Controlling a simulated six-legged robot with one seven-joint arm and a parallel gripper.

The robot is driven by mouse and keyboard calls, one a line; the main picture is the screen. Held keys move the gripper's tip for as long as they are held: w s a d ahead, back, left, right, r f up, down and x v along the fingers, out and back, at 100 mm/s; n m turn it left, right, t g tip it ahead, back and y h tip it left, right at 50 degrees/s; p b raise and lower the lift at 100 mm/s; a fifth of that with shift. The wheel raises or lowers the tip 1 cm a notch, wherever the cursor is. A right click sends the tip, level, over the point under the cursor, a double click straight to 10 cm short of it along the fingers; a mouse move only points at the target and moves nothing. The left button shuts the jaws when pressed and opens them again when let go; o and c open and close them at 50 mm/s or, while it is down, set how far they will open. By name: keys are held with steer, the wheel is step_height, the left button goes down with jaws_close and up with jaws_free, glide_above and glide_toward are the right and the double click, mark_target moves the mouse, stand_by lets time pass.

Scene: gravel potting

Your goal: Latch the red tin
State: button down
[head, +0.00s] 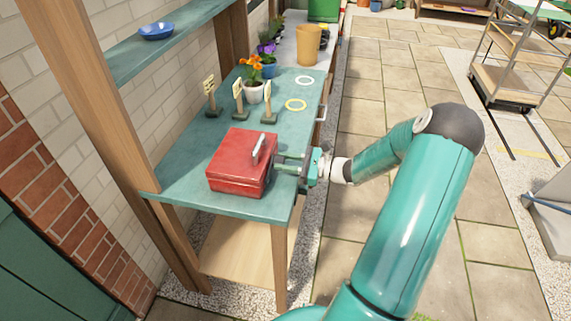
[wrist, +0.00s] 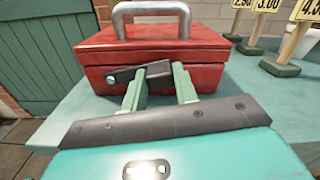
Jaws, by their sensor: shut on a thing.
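The red tin (head: 242,162) stands on the green bench top near its front end, with its lid down. In the wrist view the red tin (wrist: 200,52) shows its front face and a grey carrying handle standing up on the lid. A dark latch (wrist: 118,74) lies about level across the front, its pivot at the left and a black knob at the right. My gripper (head: 280,161) reaches in from the right at the tin's front. In the wrist view my gripper (wrist: 159,76) has its two green fingers either side of the black knob, shut on it. The fingertips are partly hidden.
The paved floor right of the bench is open.

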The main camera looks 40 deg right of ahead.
steer(key=r+n, duration=0.1)
steer(key=n, duration=0.2)
steer(key=s+a+r+n, duration=0.1)
steer(key=shift+r, duration=0.3)
steer(key=n, duration=0.1)
steer(key=r+n, duration=0.1)
steer(key=s+a+n, duration=0.1)
steer(key=n, duration=0.1)
steer(key=shift+r, duration=0.3)
steer(key=shift+s+a+r+n, duration=0.2)
steer(key=shift+s+a+n, duration=0.35)
steer(key=shift+n, duration=0.7)
steer(key=shift+s+a+r+n, duration=0.25)
steer(key=shift+s+a+n, duration=0.25)
steer(key=shift+n, duration=0.8)
steer(key=shift+s+a+r+n, duration=0.2)
steer(key=shift+s+a+n, duration=0.35)
steer(key=shift+n, duration=0.7)
steer(key=shift+w+a, duration=0.1)
steer(key=shift+w, duration=0.05)
steer(key=c, duration=1.1)
jaws_free()
steer(key=v, duration=1.4)
